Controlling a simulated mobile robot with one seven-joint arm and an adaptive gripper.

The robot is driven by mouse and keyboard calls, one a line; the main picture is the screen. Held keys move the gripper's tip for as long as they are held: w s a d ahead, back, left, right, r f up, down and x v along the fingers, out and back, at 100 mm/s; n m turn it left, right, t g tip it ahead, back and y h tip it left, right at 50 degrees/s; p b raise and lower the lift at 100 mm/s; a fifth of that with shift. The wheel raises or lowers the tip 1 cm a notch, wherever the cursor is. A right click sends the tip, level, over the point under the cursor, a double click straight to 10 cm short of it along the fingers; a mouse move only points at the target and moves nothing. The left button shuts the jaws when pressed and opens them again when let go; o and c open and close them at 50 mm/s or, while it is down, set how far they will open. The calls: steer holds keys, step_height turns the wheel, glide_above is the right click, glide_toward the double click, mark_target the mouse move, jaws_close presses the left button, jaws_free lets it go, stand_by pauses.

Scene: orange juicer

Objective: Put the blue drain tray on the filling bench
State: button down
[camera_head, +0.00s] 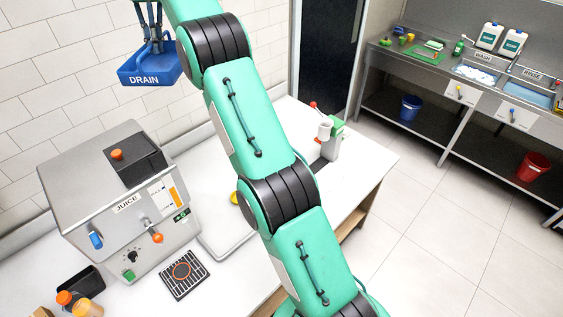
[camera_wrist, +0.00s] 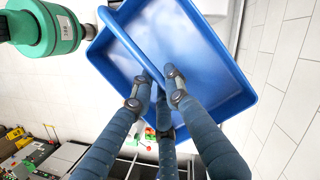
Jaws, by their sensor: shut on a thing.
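The blue drain tray (camera_head: 150,72), marked DRAIN, hangs in the air at the upper left of the head view, above and behind the juice machine. My gripper (camera_head: 152,18) is above it, with its fingers reaching down into the tray. In the wrist view the tray (camera_wrist: 215,70) fills the upper middle, and my gripper's fingers (camera_wrist: 158,85) are shut on its blue handle bar. The white bench (camera_head: 220,195) that carries the juice machine lies below. I cannot tell whether it is the filling bench.
The steel juice machine (camera_head: 125,205) stands at the left of the bench, with a black drip grate (camera_head: 185,275) before it. A green and white device (camera_head: 328,138) stands at the bench's far end. A wash and rinse sink unit (camera_head: 480,75) is across the open floor.

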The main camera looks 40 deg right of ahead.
steer(key=shift+w+d+r+m, duration=0.1)
steer(key=shift+d+m, duration=0.4)
steer(key=shift+d, duration=0.7)
steer(key=shift+d+f, duration=0.2)
steer(key=shift+d, duration=0.55)
steer(key=shift+d+f+m+t, duration=0.15)
steer(key=shift+d+m, duration=0.3)
steer(key=shift+d, duration=0.5)
steer(key=shift+d+f+m+t, duration=0.15)
steer(key=shift+d+m, duration=0.3)
steer(key=shift+d, duration=1)
steer(key=shift+d+m, duration=0.1)
steer(key=shift+m, duration=0.2)
steer(key=shift+d+f+m, duration=0.2)
steer(key=shift+d+m, duration=0.1)
steer(key=shift+d, duration=0.45)
